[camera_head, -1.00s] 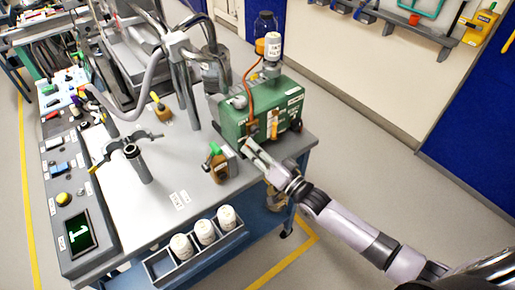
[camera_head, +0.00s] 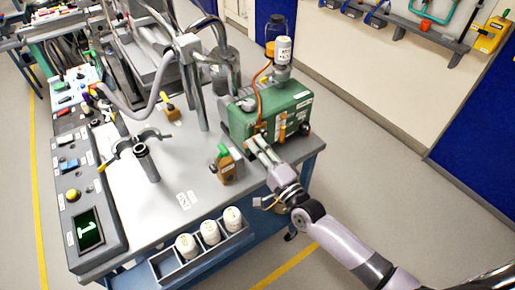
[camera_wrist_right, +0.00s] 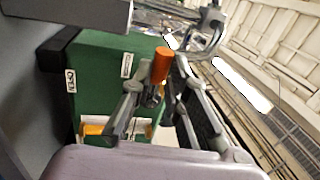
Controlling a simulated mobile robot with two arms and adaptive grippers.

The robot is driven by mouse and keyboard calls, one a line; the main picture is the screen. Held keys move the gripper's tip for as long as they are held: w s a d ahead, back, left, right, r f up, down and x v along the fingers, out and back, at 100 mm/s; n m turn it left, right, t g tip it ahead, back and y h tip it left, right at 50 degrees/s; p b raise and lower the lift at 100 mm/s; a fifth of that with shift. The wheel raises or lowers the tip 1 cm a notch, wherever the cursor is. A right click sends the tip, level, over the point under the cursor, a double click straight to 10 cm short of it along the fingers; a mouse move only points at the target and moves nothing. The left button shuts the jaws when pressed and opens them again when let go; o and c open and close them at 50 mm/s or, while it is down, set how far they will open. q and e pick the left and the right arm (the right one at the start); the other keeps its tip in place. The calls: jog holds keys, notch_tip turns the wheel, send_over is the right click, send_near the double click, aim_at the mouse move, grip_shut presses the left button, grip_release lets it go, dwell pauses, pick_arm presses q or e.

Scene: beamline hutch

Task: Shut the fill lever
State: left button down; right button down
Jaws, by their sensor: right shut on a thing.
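The green pump-like box (camera_head: 275,105) stands at the right back of the bench in the head view; its front also shows in the wrist view (camera_wrist_right: 105,80). The fill lever's orange grip (camera_wrist_right: 161,65) shows in the wrist view, between the fingertips of my right gripper (camera_wrist_right: 155,95). In the head view my right gripper (camera_head: 256,148) is at the box's lower front corner and covers the lever. It is shut on the lever. An "OPEN" label (camera_wrist_right: 70,81) is on the box to the left. My left gripper is not in view.
A rack (camera_head: 205,253) with white-capped containers lines the bench's front edge. A post with a clamp (camera_head: 143,160) and a control panel (camera_head: 85,215) are further left. The floor at right is free.

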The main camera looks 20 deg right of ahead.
jog(key=shift+r+m, duration=0.1)
jog(key=shift+m, duration=0.2)
jog(key=c, duration=1.6)
grip_release()
jog(key=shift+o, duration=0.2)
jog(key=v, duration=1.2)
